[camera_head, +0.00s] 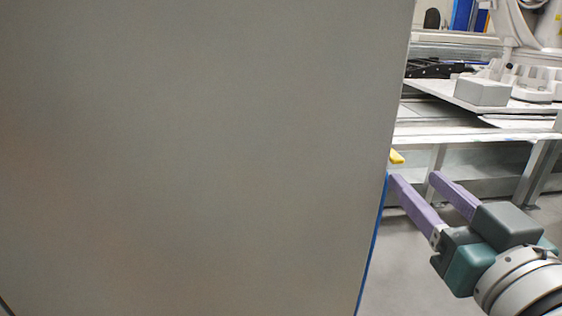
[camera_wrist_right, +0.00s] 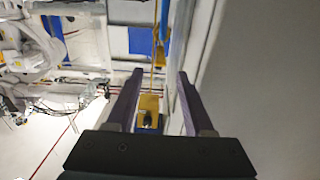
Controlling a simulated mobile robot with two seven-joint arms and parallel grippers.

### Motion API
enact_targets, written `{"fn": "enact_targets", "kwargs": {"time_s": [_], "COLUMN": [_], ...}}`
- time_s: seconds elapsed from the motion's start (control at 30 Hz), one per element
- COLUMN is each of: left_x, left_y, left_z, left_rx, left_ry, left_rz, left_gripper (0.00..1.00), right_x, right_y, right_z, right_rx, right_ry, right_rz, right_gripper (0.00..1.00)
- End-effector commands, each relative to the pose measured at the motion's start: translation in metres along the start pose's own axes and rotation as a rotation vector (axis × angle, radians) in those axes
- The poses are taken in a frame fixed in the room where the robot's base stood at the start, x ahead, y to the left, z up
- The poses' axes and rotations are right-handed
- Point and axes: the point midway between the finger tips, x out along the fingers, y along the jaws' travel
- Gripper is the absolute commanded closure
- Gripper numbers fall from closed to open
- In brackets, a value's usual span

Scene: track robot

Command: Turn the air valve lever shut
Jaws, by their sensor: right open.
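A small yellow piece (camera_head: 397,157), which looks like the valve lever, sticks out past the right edge of the grey panel; the panel hides the rest. My right gripper (camera_head: 413,178) is open, with its purple fingers just below and right of the yellow piece. In the right wrist view, a yellow block with a dark centre (camera_wrist_right: 149,104) and a thin yellow strip above it show between the open fingers (camera_wrist_right: 160,74). I cannot tell whether the fingers touch anything. My left gripper is not in view.
A large grey panel (camera_head: 200,150) fills most of the head view, with a blue strip (camera_head: 372,245) along its lower right edge. A white workbench (camera_head: 425,128) with a grey box (camera_head: 482,91) and a white robot arm stands behind at right. Open floor lies below the bench.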

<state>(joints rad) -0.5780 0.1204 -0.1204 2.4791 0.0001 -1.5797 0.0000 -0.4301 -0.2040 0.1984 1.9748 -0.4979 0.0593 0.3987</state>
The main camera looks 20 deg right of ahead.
Motion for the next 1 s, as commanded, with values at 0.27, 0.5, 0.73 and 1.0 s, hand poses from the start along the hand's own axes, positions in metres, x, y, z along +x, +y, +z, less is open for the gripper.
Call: {"fn": "enact_targets", "kwargs": {"time_s": [0.27,0.5,0.73,1.0], "left_x": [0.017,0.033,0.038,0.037], "left_y": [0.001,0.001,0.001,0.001], "left_z": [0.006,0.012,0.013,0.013], "left_rx": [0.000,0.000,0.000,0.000], "left_ry": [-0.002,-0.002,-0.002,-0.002], "left_rz": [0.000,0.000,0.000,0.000], "left_gripper": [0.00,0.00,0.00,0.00], "right_x": [0.038,0.080,0.098,0.098], "right_y": [-0.001,0.000,-0.001,-0.001], "right_z": [0.001,0.001,-0.001,-0.001], "right_rx": [-0.002,-0.001,0.000,0.000], "right_ry": [0.013,0.008,0.006,0.004], "right_rz": [-0.004,-0.002,-0.002,-0.002], "right_gripper": [0.47,0.47,0.47,0.49]}}
